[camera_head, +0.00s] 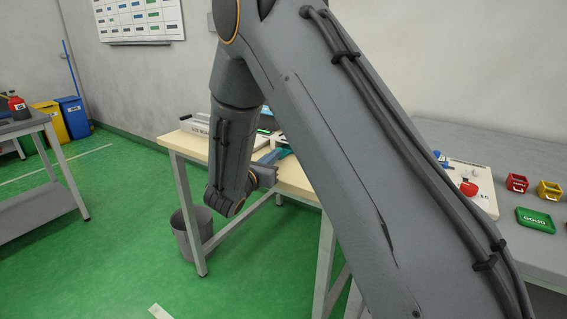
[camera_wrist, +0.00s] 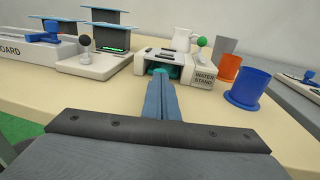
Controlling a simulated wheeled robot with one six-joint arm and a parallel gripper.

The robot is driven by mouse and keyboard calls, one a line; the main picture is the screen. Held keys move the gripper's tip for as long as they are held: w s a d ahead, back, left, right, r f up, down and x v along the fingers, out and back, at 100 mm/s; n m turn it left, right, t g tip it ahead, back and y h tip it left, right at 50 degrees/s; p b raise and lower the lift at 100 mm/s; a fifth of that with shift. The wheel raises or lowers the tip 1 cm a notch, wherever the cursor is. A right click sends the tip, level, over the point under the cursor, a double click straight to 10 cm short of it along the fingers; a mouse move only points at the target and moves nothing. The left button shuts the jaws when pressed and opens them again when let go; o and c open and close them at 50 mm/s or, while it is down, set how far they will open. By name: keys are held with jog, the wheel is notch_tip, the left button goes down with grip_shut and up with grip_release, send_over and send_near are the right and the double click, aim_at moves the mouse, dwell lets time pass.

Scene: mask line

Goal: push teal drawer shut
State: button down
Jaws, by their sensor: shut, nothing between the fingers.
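The teal drawer (camera_wrist: 176,71) shows in the wrist view in the front of a white housing (camera_wrist: 142,60) on the pale table. My gripper's fingers hide part of its front, so I cannot tell how far out it stands. My gripper (camera_wrist: 161,80) is shut and empty, its blue-grey fingers pointing straight at the drawer. The tips overlap the drawer front in the picture; I cannot tell whether they touch it. In the head view my gripper (camera_head: 272,157) shows at the table's edge, and my arm hides much of the housing.
A block marked WATER STAND (camera_wrist: 205,78) adjoins the housing on the right, with a white jug (camera_wrist: 182,40) behind. An orange cup (camera_wrist: 229,68) and a blue cup (camera_wrist: 247,89) stand farther right. A white stand with a dark knob (camera_wrist: 86,60) is left. Bare tabletop lies in front.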

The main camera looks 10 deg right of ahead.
jog(key=shift+w+d+r, duration=0.15)
jog(key=shift+w, duration=0.15)
jog(key=shift+d, duration=0.1)
